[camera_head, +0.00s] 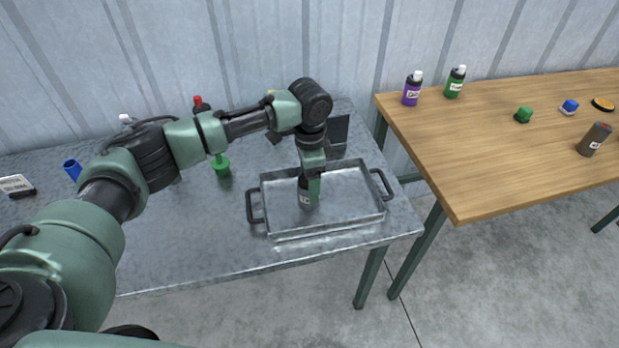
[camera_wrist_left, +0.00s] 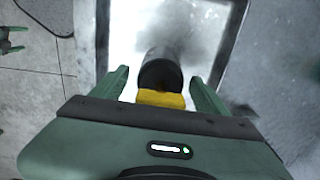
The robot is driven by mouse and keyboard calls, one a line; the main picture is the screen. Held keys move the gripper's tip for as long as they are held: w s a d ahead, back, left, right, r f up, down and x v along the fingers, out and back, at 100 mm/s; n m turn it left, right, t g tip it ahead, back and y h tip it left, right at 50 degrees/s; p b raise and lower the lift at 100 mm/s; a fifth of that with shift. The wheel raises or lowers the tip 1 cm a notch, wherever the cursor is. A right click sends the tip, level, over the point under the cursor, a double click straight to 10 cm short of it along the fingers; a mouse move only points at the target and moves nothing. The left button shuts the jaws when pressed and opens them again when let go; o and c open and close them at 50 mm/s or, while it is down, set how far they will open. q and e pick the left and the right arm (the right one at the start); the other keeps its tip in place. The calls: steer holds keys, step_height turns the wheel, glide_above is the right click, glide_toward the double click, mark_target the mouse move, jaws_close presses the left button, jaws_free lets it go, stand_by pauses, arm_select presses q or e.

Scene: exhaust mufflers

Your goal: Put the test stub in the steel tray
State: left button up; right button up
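The steel tray (camera_head: 345,212) is a shallow grey tray with dark handles, near the front right of the metal table. My left gripper (camera_head: 310,180) reaches down into it. A dark cylinder with a pale label (camera_head: 306,198), seemingly the test stub, is at the gripper's fingers, low in the tray. In the left wrist view the dark cylinder with a yellow end (camera_wrist_left: 161,76) lies between the fingers of my left gripper (camera_wrist_left: 160,80). The fingers are apart, with a gap on each side. Whether its lower end touches the tray floor is hard to tell.
A green item (camera_head: 221,165), a blue cup (camera_head: 72,169) and a white-labelled box (camera_head: 16,186) are on the metal table. A wooden table (camera_head: 500,150) at right holds purple (camera_head: 412,90) and green (camera_head: 455,83) bottles and a dark can (camera_head: 594,140). A green part, possibly my right gripper, shows (camera_wrist_left: 12,40).

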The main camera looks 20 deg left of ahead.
arm_select(q)
steer(key=shift+r, duration=0.25)
step_height(320, 180, up, 12)
steer(key=b, duration=0.2)
steer(key=shift+b, duration=0.35)
steer(key=shift+f, duration=0.2)
